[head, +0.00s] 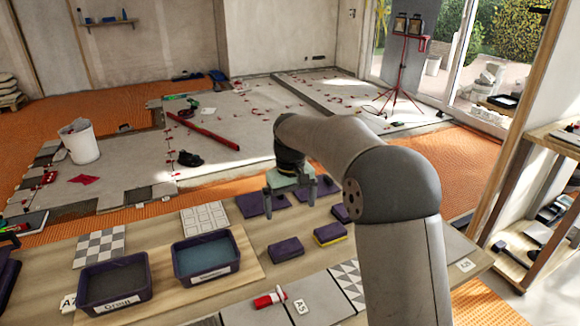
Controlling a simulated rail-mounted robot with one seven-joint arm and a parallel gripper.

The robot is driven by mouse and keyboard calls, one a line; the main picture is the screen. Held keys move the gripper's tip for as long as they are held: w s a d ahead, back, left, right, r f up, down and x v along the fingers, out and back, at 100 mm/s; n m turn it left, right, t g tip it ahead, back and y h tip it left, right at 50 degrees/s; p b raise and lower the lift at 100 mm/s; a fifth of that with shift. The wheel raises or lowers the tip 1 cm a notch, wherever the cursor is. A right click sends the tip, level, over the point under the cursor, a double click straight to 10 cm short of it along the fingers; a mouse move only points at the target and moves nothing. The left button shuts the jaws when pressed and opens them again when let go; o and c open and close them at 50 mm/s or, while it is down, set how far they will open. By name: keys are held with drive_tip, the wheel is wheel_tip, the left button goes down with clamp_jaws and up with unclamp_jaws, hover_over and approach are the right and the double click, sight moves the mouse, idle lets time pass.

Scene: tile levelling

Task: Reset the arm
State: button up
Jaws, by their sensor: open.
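My arm rises from the lower right of the head view and bends over to the left. My gripper (291,192) hangs at its end, pointing down above the wooden table (200,301). Its two fingers are apart and I see nothing held between them. Dark purple blocks (250,205) lie on the table around and beyond the gripper; the gripper and arm partly hide some of them. I cannot tell the exact gap between the fingertips and the table.
Grout tub (114,303) and a blue-filled tub (207,275) stand on a board at left. A yellow-edged sponge (330,235), a dark block (286,249) and a red-and-white marker (269,298) lie in front of the gripper. A white bucket (80,145) stands on the tiled floor beyond.

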drive_tip(key=s+d+r+m+p, duration=0.1)
drive_tip(key=s+d+r, duration=0.3)
drive_tip(key=s, duration=0.5)
drive_tip(key=s+d+r+m+p, duration=0.1)
drive_tip(key=s+d+p, duration=0.1)
drive_tip(key=s+d, duration=0.6)
drive_tip(key=s+d+f+m, duration=0.1)
drive_tip(key=s+f, duration=0.1)
drive_tip(key=s, duration=0.6)
drive_tip(key=s+d+f+m, duration=0.1)
drive_tip(key=s+d+f, duration=0.1)
drive_tip(key=s, duration=0.7)
drive_tip(key=shift+m+p, duration=0.3)
drive_tip(key=shift+p, duration=0.15)
drive_tip(key=shift+d, duration=0.1)
